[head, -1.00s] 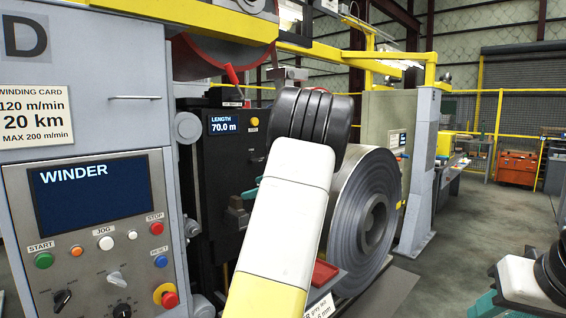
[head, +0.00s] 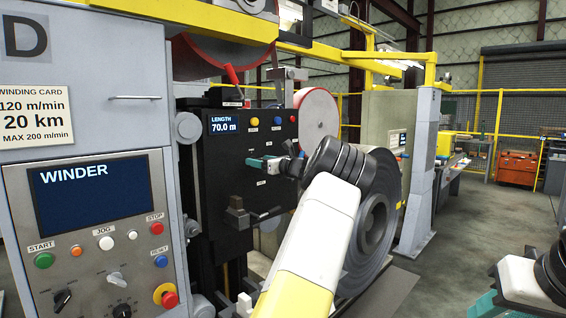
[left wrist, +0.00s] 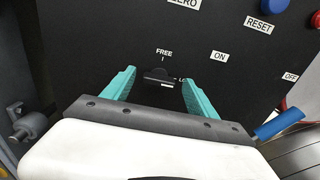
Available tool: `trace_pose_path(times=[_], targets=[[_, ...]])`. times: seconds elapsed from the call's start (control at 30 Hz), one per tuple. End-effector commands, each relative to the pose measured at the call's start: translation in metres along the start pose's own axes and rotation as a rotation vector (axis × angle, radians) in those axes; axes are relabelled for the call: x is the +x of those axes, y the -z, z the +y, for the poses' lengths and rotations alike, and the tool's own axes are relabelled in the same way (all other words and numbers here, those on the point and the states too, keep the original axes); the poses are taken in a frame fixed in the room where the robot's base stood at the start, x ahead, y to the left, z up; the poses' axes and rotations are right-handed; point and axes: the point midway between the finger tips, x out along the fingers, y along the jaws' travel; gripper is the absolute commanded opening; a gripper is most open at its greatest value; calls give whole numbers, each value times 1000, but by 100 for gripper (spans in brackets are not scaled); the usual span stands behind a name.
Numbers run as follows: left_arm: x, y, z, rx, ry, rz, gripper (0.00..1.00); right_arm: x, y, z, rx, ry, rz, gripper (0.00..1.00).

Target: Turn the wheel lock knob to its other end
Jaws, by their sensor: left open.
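The wheel lock knob (left wrist: 160,75) is a small dark knob on the black panel, with a FREE label above it and a partly hidden label starting "LO" at its right. A short white mark shows on its lower edge; which end it is set to I cannot tell. My left gripper (left wrist: 160,85) is open, its teal fingers on either side of the knob, seemingly apart from it. In the head view my left gripper (head: 258,165) is at the panel's front and hides the knob. My right gripper (head: 484,303) is partly in view at the lower right, its fingertips unclear.
The black panel (head: 222,180) carries a LENGTH display and several coloured buttons. A dark handle or clamp (head: 240,213) juts out below my left gripper. A large steel coil (head: 378,220) stands to the right. The grey winder cabinet (head: 90,120) is at the left.

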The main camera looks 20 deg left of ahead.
Motion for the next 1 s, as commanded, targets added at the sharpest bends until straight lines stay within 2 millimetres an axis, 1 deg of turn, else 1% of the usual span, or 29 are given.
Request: trace_pose_path(times=[0.27,0.3,0.37,0.5,0.57,0.6,0.83,1.0], targets=[[2,0,0,-1,0,0,67,0,0,0,0,0,0,36],[2,0,0,-1,0,0,59,0,0,0,0,0,0,36],[2,0,0,-1,0,0,48,0,0,0,0,0,0,36],[2,0,0,-1,0,0,20,0,0,0,0,0,0,36],[2,0,0,-2,0,0,8,0,0,0,0,0,0,36],[2,0,0,-2,0,0,5,0,0,0,0,0,0,36],[2,0,0,-25,0,1,5,0,0,0,0,0,0,36],[2,0,1,-95,-1,1,5,0,0,0,0,0,0,36]])
